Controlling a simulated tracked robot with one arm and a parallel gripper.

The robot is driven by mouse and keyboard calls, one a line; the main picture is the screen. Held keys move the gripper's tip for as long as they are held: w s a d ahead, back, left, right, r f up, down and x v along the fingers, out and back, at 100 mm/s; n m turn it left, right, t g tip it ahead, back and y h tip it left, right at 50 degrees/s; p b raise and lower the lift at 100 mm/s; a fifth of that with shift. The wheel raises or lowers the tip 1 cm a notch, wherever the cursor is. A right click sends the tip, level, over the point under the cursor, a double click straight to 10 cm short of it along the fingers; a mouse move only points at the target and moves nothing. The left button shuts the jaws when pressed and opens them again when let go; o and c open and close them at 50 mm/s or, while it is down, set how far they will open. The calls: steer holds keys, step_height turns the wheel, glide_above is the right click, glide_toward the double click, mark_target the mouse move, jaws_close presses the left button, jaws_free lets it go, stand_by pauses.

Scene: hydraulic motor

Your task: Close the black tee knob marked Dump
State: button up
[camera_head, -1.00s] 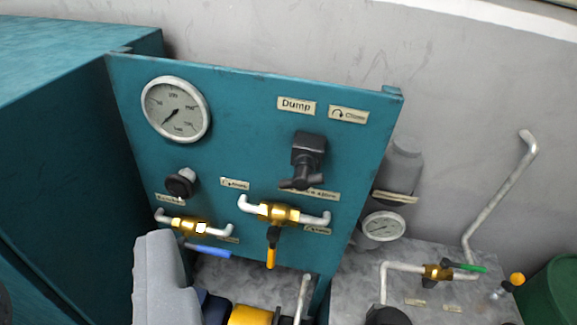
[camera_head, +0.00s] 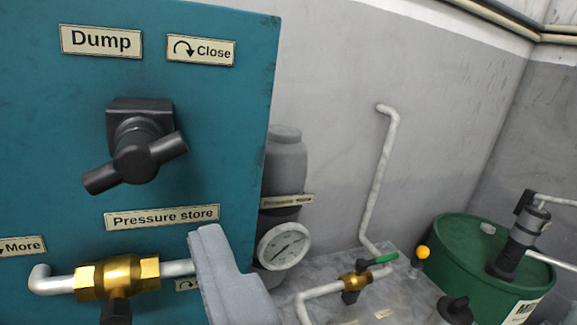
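The black tee knob (camera_head: 135,155) sits on the teal panel below the "Dump" label (camera_head: 101,41), in the upper left of the view. Its crossbar slants from lower left to upper right. A "Close" label (camera_head: 201,50) with a clockwise curved arrow is to the upper right of the knob. A grey block that looks like part of my gripper (camera_head: 232,275) shows at the bottom, below and right of the knob and apart from it. No pair of fingertips shows, so its opening cannot be told.
Below the knob are a "Pressure store" label (camera_head: 162,217) and a brass valve (camera_head: 118,276) on a pipe. Right of the panel are a grey cylinder (camera_head: 286,155), a gauge (camera_head: 284,246), a green-handled valve (camera_head: 357,280) and a green drum (camera_head: 470,265). The space before the knob looks clear.

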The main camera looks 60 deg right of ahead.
mark_target(136, 170)
steer(key=shift+h, duration=0.4)
steer(key=x, duration=0.4)
steer(key=d+x, duration=0.1)
steer(key=x, duration=0.4)
steer(key=s+f+x, duration=0.1)
steer(key=x, duration=0.4)
steer(key=shift+d+p, duration=0.3)
steer(key=shift+m, duration=0.3)
steer(key=c, duration=0.9)
